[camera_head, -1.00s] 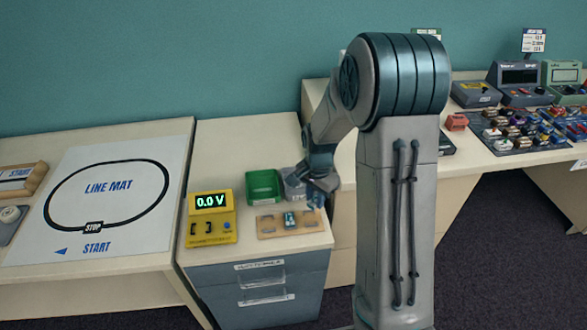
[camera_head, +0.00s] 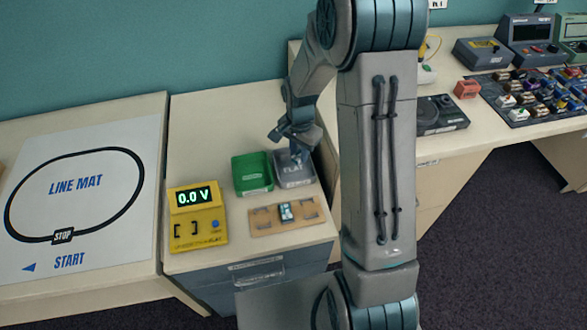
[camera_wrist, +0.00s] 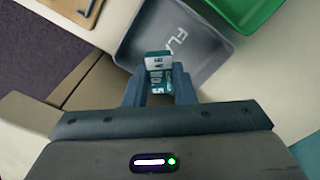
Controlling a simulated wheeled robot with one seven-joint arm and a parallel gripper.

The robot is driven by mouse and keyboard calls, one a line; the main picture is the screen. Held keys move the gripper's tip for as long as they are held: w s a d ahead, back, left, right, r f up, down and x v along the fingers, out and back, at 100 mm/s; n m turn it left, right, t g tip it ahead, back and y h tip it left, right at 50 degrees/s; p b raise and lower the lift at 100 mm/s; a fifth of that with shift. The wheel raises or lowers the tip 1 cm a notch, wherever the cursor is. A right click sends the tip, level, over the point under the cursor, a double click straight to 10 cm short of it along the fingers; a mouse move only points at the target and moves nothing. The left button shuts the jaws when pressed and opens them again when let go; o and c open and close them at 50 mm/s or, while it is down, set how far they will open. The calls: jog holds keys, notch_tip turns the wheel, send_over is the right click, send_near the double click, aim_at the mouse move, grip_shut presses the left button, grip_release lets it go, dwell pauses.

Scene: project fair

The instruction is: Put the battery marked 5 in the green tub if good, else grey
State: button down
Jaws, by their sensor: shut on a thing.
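In the wrist view the battery is over the near part of the grey tub (camera_wrist: 205,55), which is marked FLAT. In the head view my gripper (camera_head: 295,153) is at the grey tub (camera_head: 296,183), and the battery is hard to make out. The green tub (camera_head: 252,172) stands just left of the grey one and looks empty. It also shows in the wrist view (camera_wrist: 243,12).
A yellow tester (camera_head: 198,225) reads 0.0 V. A wooden holder (camera_head: 265,226) in front of the tubs carries another battery (camera_head: 286,211). The line mat (camera_head: 80,190) lies on the left table. Meters and small parts crowd the right table.

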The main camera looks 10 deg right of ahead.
jog(key=shift+f+b, duration=0.6)
jog(key=shift+f, duration=0.8)
jog(key=c, duration=1.1)
grip_release()
jog(key=shift+r, duration=0.1)
notch_tip(320, 180, up, 14)
jog(key=shift+f, duration=0.15)
jog(key=s+r+n+t, duration=0.1)
jog(key=s+r+n, duration=0.1)
jog(key=s, duration=0.5)
jog(key=s+r+n+t, duration=0.1)
jog(key=s+r+n, duration=0.2)
jog(key=s, duration=0.3)
jog(key=s+r+n+p, duration=0.1)
jog(key=s+r+n, duration=0.1)
jog(key=s+n, duration=0.3)
jog(key=shift+s+r+t, duration=0.15)
jog(key=shift+s+t, duration=0.25)
jog(key=shift+s, duration=0.9)
